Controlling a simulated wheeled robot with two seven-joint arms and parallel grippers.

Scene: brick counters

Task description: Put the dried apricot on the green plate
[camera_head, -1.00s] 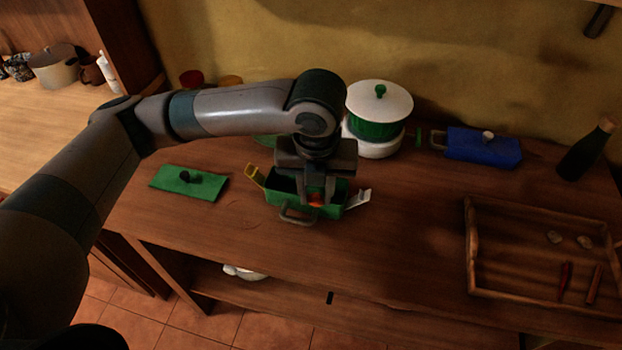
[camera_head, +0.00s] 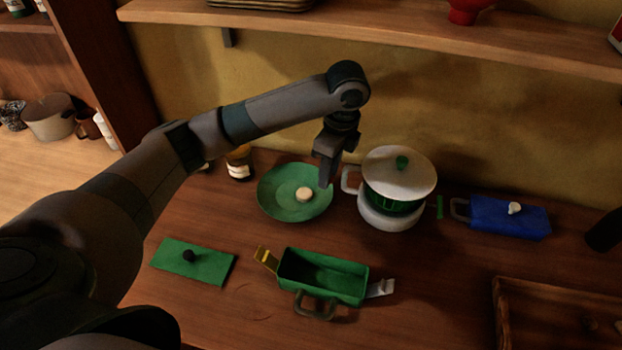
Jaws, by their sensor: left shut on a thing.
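The green plate (camera_head: 272,200) lies on the counter behind the green box, with a pale round piece (camera_head: 304,194) on it. My left gripper (camera_head: 326,178) points down over the plate's right edge, between the plate and the white-lidded pot. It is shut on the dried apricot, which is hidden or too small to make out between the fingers. The open green box (camera_head: 345,283) has a yellow flap, a white flap and a front handle, and its visible inside looks empty. My right gripper is not in view.
A green pot with a white lid (camera_head: 400,172) stands close right of the gripper. A green lid (camera_head: 194,262) lies front left, a blue box (camera_head: 510,216) right, and a wooden tray (camera_head: 500,310) front right. A bottle (camera_head: 239,164) stands behind the plate. A shelf hangs above.

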